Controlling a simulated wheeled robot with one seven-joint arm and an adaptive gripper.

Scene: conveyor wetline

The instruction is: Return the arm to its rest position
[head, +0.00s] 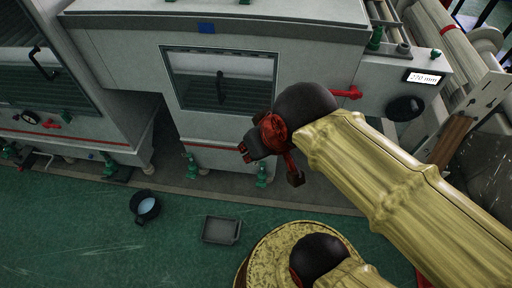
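My arm in its gold sleeve reaches in from the lower right and ends in a black joint. Beyond it is a red and black end with my gripper (245,152), seen in front of the grey machine (120,60). The fingers are small and partly hidden, so I cannot tell whether they are open or shut. I see nothing clearly held. A second gold and black part of my arm shows at the bottom.
The machine has a windowed door (220,80) with a black handle. A display (424,77) reads 220 mm, above a black handwheel (405,108). A dark pot (145,206) and a grey tray (221,230) are on the green floor, which is clear at left.

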